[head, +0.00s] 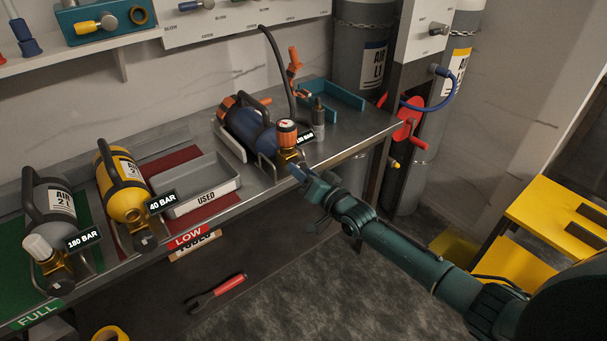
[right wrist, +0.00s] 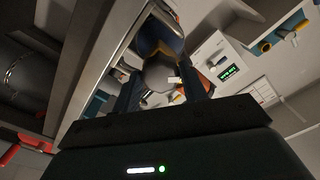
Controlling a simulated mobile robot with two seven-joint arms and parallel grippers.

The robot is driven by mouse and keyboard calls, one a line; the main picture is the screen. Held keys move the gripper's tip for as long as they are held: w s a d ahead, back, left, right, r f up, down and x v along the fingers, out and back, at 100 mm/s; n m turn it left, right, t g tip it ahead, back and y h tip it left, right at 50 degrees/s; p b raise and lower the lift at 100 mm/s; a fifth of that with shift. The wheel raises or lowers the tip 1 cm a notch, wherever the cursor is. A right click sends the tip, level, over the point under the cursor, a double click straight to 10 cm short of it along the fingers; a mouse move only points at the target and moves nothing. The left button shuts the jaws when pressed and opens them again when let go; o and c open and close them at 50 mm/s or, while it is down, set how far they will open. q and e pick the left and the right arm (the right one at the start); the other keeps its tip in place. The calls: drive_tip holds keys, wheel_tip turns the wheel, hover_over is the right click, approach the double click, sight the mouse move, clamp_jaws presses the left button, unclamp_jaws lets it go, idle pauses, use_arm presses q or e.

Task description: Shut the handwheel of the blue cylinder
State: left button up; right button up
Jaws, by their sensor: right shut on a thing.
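The blue cylinder (head: 246,122) lies in a cradle on the steel bench, its valve end toward me. A brass valve with an orange-and-white round cap (head: 287,132) is at that end. My right gripper (head: 298,172) is at the front of this valve and hides the handwheel in the head view. In the right wrist view, a grey round handwheel (right wrist: 160,73) sits between the two fingers of my right gripper (right wrist: 163,90), which are shut on it. My left gripper is not in view.
A yellow cylinder (head: 122,190) and a grey cylinder (head: 55,215) lie farther left on the bench. A grey tray (head: 205,203) marked USED stands between yellow and blue. A hose (head: 277,55) rises behind the blue cylinder. Yellow steps (head: 550,225) stand at the right.

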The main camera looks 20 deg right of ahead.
use_arm(q)
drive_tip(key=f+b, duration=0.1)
drive_tip(key=b, duration=0.1)
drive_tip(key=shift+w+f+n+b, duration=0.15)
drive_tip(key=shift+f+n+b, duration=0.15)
drive_tip(key=shift+b, duration=0.1)
use_arm(e)
drive_tip(key=m, duration=0.7)
drive_tip(key=shift+m, duration=0.4)
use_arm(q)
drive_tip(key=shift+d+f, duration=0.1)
use_arm(e)
drive_tip(key=shift+m, duration=0.3)
drive_tip(key=o, duration=1)
drive_tip(key=shift+s, duration=0.1)
use_arm(q)
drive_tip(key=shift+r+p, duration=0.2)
drive_tip(key=shift+p, duration=0.25)
use_arm(e)
drive_tip(key=v, duration=1.3)
drive_tip(key=shift+r, duration=0.15)
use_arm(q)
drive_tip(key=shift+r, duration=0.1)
